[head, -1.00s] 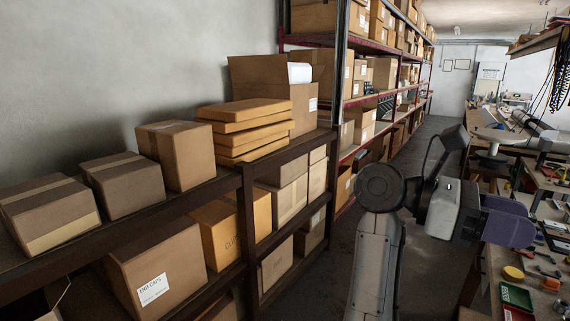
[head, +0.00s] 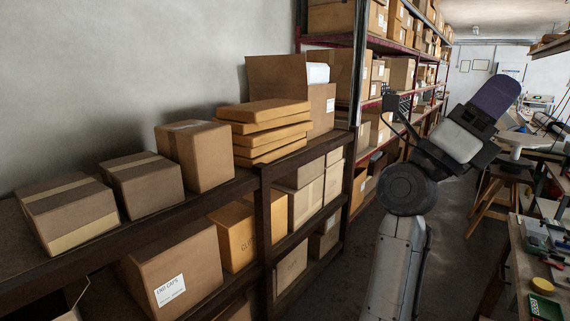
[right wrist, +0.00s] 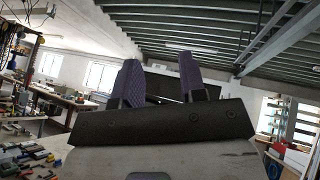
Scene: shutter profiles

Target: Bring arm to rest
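My right gripper (head: 496,98) is raised in the aisle at the right of the head view, its purple fingers pointing up and to the right. In the right wrist view its two purple fingers (right wrist: 160,80) stand apart, with nothing seen between them. The wrist camera looks toward the ceiling and the far windows. The gripper is clear of the shelves and the workbench. My left gripper is in neither view.
A dark shelf (head: 245,180) with cardboard boxes (head: 195,155) runs along the left wall. A taller rack (head: 357,90) stands behind it. A workbench (head: 512,270) with small parts is at the right, and a wooden stool (head: 500,185) stands beyond my arm.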

